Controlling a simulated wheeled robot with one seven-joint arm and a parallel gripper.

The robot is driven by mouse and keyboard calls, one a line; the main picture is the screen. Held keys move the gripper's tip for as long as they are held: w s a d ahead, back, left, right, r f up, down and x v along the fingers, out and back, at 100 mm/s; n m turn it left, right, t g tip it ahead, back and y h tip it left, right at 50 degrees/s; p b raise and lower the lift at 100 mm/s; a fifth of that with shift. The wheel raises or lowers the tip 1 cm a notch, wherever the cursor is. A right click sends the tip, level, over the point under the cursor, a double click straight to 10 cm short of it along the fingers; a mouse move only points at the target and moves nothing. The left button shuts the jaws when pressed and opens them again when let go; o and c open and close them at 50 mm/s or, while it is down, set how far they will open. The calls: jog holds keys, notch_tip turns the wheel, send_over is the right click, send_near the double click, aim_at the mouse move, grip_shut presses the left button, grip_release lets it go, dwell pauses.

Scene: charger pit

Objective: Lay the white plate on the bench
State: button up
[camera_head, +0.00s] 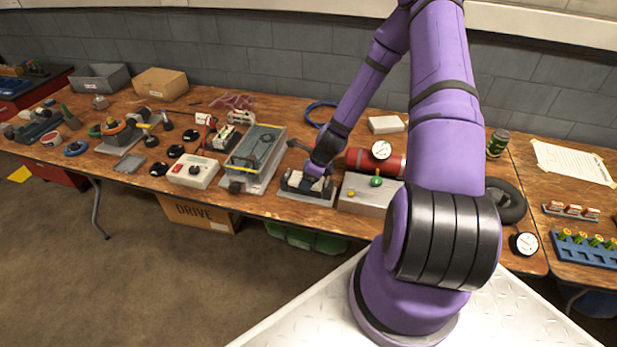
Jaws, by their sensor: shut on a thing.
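My gripper (316,170) is low over a small light-grey fixture (294,193) at the bench's front edge. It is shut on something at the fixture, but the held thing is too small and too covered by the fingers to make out. Dark parts, perhaps a clamp, stand on the fixture around the fingers. I cannot pick out a white plate there for sure. A flat white block (386,124) lies at the back of the wooden bench (250,203), apart from my gripper; I cannot tell whether it is the plate.
A grey box with a green knob (368,194) and a red cylinder with a gauge (362,160) stand close right of my gripper. A grey tray (252,172) and a control box (193,170) are to the left. Little bench is bare nearby.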

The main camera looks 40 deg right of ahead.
jog(key=shift+f, duration=0.15)
jog(key=o, duration=1)
jog(key=shift+c, duration=0.2)
